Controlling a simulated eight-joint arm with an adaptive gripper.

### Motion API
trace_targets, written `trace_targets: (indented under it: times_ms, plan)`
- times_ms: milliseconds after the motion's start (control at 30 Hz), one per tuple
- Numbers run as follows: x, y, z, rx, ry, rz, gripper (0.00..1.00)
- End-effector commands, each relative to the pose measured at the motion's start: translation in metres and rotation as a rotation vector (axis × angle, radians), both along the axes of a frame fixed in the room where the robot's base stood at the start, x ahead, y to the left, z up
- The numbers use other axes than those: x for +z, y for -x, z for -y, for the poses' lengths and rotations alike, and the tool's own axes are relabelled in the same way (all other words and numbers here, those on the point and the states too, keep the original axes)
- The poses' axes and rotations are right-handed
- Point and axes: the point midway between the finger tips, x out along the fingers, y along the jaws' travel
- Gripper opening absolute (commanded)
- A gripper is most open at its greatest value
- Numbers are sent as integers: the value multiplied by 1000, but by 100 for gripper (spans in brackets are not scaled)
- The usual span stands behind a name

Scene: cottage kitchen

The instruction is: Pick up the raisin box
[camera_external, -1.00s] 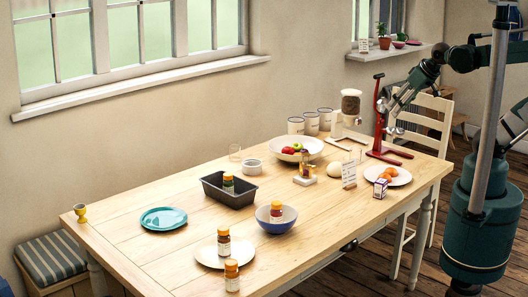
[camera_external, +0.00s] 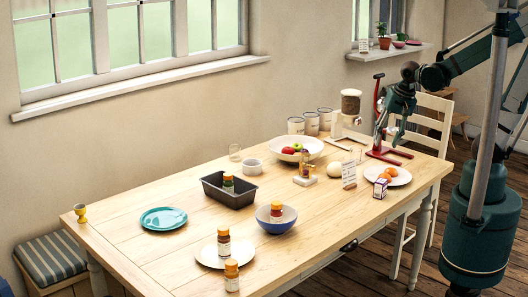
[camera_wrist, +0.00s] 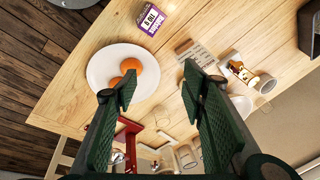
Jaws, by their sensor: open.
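The raisin box (camera_external: 380,188) is a small white and purple carton standing on the table beside the right-hand white plate (camera_external: 401,177). In the wrist view the raisin box (camera_wrist: 152,20) is at the top, beyond the fingertips, with its printed label showing. My gripper (camera_wrist: 160,82) is open and empty, its two green fingers spread apart. In the external view my gripper (camera_external: 382,132) hangs above the far right of the table, over the red stand. It is above and behind the box and does not touch it.
Oranges (camera_external: 385,174) lie on the plate beside the box. A small printed card (camera_external: 349,175) stands to its left. A red stand (camera_external: 384,152) is behind the plate. A round white object (camera_external: 334,169) is nearby. The table in front of the box is clear.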

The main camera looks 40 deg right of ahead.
Motion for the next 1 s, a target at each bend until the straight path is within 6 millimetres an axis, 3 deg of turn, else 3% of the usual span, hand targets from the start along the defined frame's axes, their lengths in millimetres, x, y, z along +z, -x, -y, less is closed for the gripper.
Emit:
trace_targets:
  times_ms: [600,800,1000]
  plan:
    - [-90,15,-39,-479,-54,-226,41]
    - [-107,22,-46,-584,-47,-267,41]
    - [-112,24,-47,-621,-45,-279,41]
